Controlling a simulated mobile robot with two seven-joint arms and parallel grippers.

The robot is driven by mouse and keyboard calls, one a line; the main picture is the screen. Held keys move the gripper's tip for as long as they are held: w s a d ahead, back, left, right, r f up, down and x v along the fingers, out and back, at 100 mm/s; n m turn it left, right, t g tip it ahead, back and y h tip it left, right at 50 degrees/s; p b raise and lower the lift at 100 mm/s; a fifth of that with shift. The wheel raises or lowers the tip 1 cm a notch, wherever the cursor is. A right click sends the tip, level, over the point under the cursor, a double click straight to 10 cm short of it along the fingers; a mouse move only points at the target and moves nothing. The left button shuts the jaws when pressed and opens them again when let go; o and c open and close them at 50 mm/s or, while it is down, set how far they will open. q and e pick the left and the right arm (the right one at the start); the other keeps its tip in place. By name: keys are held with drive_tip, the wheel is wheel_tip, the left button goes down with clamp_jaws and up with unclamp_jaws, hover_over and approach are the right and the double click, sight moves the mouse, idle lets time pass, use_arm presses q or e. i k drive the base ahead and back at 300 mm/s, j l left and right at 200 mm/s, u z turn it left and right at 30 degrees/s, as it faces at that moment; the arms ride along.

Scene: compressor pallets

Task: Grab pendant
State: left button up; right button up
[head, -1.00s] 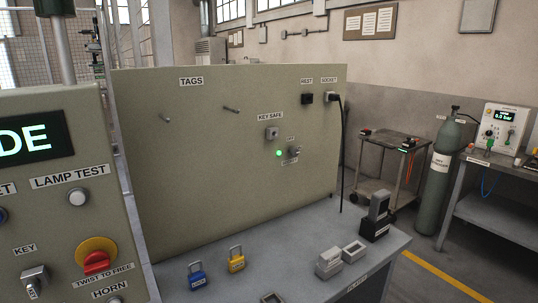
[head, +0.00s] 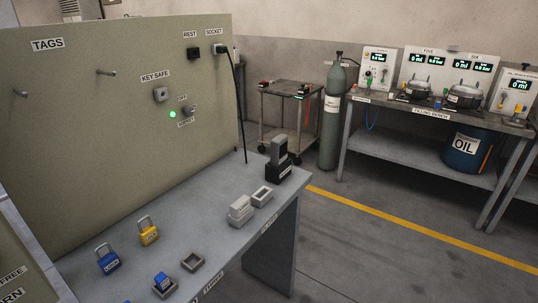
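A grey upright handheld unit, which looks like the pendant (head: 279,149), stands in a black holder (head: 284,174). The holder is at the far right corner of the grey bench (head: 196,232), and its small label is too small to read. Nothing touches the unit in the head view. Neither of my grippers is in view.
Grey blocks (head: 241,209), a blue padlock (head: 108,260) and a yellow padlock (head: 148,231) are on the bench. A black cable (head: 237,100) hangs from the panel's socket. A cart (head: 291,97), gas cylinder (head: 333,118) and filling bench (head: 432,111) stand behind. Floor at right is clear.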

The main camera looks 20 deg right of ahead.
sight(278, 145)
drive_tip(key=i+l+u, duration=0.1)
drive_tip(key=l+u, duration=0.2)
drive_tip(key=l, duration=0.45)
drive_tip(key=l+u, duration=0.35)
drive_tip(key=l, duration=0.35)
